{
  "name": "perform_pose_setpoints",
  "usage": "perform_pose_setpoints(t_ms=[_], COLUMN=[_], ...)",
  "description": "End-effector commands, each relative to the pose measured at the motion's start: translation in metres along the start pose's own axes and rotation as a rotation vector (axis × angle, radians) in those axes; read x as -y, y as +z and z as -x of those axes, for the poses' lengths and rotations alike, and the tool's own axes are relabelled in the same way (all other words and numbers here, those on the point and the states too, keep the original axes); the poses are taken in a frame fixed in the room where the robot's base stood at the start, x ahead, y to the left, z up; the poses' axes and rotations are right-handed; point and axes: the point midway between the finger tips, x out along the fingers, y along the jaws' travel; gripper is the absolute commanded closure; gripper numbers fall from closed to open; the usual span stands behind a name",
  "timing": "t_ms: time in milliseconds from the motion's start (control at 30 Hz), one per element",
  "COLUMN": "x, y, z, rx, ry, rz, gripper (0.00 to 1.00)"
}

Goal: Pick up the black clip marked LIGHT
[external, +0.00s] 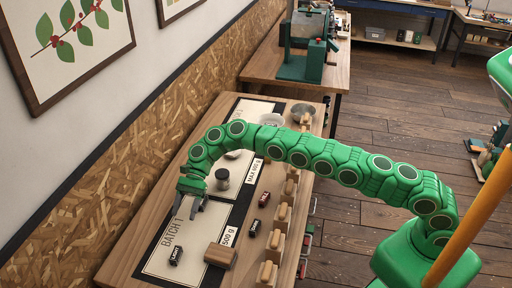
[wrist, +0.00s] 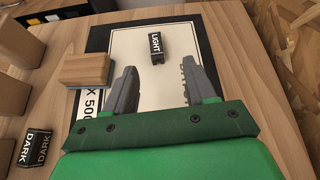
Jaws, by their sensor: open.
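The black clip marked LIGHT (wrist: 157,48) lies on the cream BATCH 1 mat (wrist: 135,50) in the wrist view, a little beyond my gripper's fingertips. In the external view the LIGHT clip (external: 176,256) is near the front end of that mat (external: 158,262). My gripper (wrist: 160,72) is open and empty, its two grey fingers apart, with the clip ahead and roughly between their lines. In the external view my gripper (external: 188,206) is over the mat's far part, apart from the clip.
A wooden block (wrist: 87,69) sits at the mat's edge by the 500 g label. A clip marked DARK (wrist: 37,148) lies off the mat. Several wooden holders (external: 280,221) line the table's right side. The board wall borders the table's left.

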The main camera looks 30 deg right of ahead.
Motion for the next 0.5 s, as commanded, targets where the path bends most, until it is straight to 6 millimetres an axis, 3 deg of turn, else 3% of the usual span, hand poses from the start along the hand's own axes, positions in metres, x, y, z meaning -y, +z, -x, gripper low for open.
perform_pose_setpoints(t_ms=[100, 300, 500], x=[0.001, -0.001, -0.003], y=[-0.004, -0.006, -0.006], z=[-0.028, -0.065, -0.081], rx=[0.031, 0.075, 0.096], ry=[0.022, 0.053, 0.067], rz=[-0.019, -0.048, -0.062], gripper=[0.45, 0.45, 0.45])
